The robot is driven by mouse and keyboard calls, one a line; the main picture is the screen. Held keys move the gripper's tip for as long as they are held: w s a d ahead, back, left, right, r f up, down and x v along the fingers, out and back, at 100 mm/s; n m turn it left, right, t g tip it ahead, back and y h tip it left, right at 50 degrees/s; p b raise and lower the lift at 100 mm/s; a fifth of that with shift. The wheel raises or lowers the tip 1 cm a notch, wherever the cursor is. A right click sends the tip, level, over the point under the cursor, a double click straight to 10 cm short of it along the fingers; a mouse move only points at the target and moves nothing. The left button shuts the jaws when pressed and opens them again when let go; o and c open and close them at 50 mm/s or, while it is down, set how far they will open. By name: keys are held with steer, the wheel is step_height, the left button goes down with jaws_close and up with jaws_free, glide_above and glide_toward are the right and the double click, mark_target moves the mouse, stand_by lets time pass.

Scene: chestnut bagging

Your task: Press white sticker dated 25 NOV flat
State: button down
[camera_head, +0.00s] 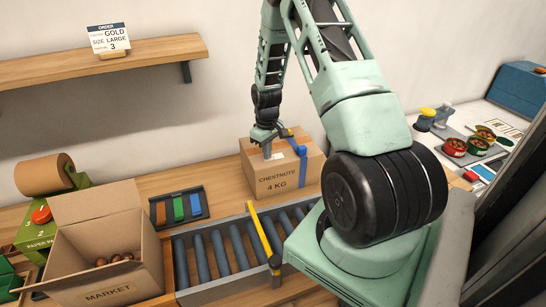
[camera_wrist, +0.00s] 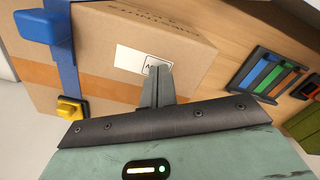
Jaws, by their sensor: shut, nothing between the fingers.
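The white sticker (camera_wrist: 131,59) lies on the top of the closed cardboard box marked CHESTNUTS 4 KG (camera_head: 262,183). Part of a printed mark shows on it, but the date cannot be read. In the head view, a bit of the sticker (camera_head: 277,156) shows beside my gripper (camera_head: 267,153), which points down at the box top. In the wrist view, the shut, empty fingers of my gripper (camera_wrist: 160,72) overlap the sticker's printed end and hide part of it. I cannot tell whether the fingertips touch it.
A rack of coloured strips (camera_head: 180,206) lies left of the box. A roller conveyor with a yellow bar (camera_head: 262,235) runs in front. An open MARKET box (camera_head: 103,220) holds chestnuts. A shelf (camera_head: 120,62) hangs above.

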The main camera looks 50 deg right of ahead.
stand_by(0.3)
steer(key=shift+r+p, duration=2.4)
steer(key=shift+r, duration=1.1)
steer(key=w+a+r+n+b, duration=0.1)
steer(key=a+r+b, duration=0.1)
steer(key=a, duration=0.6)
steer(key=w+a+r+n+b, duration=0.1)
steer(key=w+a+r, duration=0.1)
steer(key=a, duration=0.6)
steer(key=s+a+r+n+y+b, duration=0.1)
steer(key=s+a+r+b, duration=0.15)
steer(key=a, duration=0.55)
steer(key=s+a+r+n+b, duration=0.1)
steer(key=s+a, duration=0.2)
steer(key=a, duration=0.5)
steer(key=s+a+n+b, duration=0.2)
steer(key=s+a, duration=0.4)
steer(key=s, duration=0.4)
steer(key=s+a+r+n+b, duration=0.1)
steer(key=s+a+n+b, duration=0.1)
steer(key=s+a, duration=0.4)
steer(key=s, duration=0.4)
steer(key=shift+s+r+b, duration=0.2)
steer(key=shift+b, duration=0.2)
steer(key=shift+a, duration=0.1)
